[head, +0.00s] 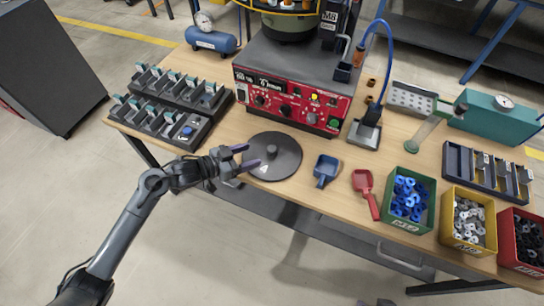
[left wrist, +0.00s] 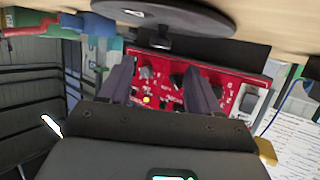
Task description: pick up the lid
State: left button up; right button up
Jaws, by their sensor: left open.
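The lid (head: 285,158) is a dark round disc with a small knob in its middle. It lies on the wooden table in front of the red control panel, overhanging or close to the front edge. It also shows upside down at the top of the left wrist view (left wrist: 180,14), with its knob pointing between the fingers. My left gripper (head: 249,156) is open at the lid's left side in the head view, its fingers pointing toward the knob. In the left wrist view the two fingers (left wrist: 160,80) are apart with nothing between them. My right gripper is not in view.
The feeder's red control panel (head: 290,103) stands behind the lid. A blue scoop (head: 325,168) and a red scoop (head: 365,188) lie to the right, then green (head: 425,214), yellow (head: 459,240) and red (head: 509,258) bins. A dark rack (head: 168,113) stands at left.

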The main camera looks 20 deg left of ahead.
aim_at(271, 149)
pick_arm(q)
jog(key=shift+x, duration=1.1)
jog(key=shift+w+d+f+b, duration=0.25)
jog(key=shift+w+d+b, duration=0.1)
jog(key=shift+b, duration=0.15)
jog(key=b+x, duration=0.1)
jog(key=x, duration=0.3)
jog(key=shift+r, duration=0.1)
grip_shut()
